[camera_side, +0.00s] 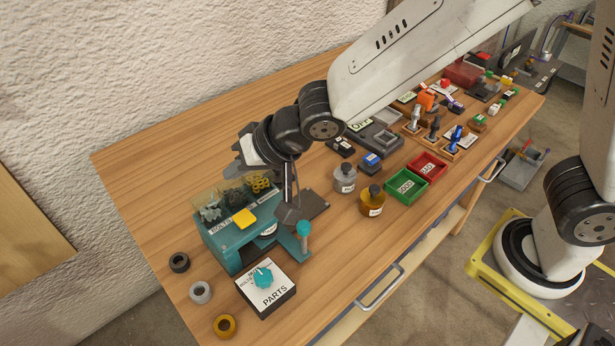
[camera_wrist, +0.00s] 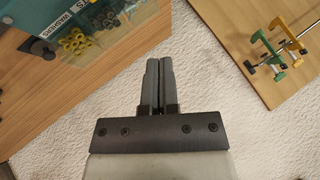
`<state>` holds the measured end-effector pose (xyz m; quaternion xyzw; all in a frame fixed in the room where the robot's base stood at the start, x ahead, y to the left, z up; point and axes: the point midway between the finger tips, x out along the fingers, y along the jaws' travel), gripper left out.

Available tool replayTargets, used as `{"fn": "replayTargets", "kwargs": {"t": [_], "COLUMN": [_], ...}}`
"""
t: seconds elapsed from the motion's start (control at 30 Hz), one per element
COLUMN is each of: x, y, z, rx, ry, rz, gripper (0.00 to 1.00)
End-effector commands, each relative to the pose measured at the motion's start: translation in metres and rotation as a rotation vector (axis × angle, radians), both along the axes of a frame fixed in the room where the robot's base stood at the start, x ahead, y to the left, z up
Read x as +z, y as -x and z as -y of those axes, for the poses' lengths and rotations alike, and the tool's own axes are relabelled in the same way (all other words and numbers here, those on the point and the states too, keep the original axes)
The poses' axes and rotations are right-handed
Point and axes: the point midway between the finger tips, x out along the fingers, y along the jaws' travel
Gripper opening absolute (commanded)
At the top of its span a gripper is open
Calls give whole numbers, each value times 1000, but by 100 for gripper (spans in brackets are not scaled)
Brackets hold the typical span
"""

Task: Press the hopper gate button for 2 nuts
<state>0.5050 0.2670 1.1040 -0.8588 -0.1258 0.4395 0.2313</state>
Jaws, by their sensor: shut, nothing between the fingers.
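The teal hopper (camera_side: 222,246) stands at the near left of the table with bolts, dark parts and yellow washers in its bins. My gripper (camera_side: 242,151) is above and behind the hopper, apart from the button. In the wrist view my gripper (camera_wrist: 159,62) is shut with empty fingers, seen against the pale wall. The washers bin (camera_wrist: 75,40) shows at upper left there. The dial's setting is too small to read.
Dark (camera_side: 179,262), grey (camera_side: 200,292) and yellow (camera_side: 225,326) rings lie left of the PARTS box. A teal-topped post (camera_side: 303,229) stands beside the hopper. Two jars, a green tray (camera_side: 406,186) and a red tray (camera_side: 428,166) stand to the right. The table's far left is clear.

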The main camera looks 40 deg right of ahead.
Motion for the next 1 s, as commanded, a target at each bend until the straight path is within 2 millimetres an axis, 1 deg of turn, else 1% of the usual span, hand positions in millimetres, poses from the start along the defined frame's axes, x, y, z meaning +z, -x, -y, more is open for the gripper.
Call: {"fn": "replayTargets", "kwargs": {"t": [0.4,0.8,1.0], "x": [-19,-63,-77], "y": [0,0,0], "z": [1,1,0], "rx": [-2,-1,-1], "ry": [2,3,1], "rz": [-1,-3,0], "gripper": [0,0,0]}}
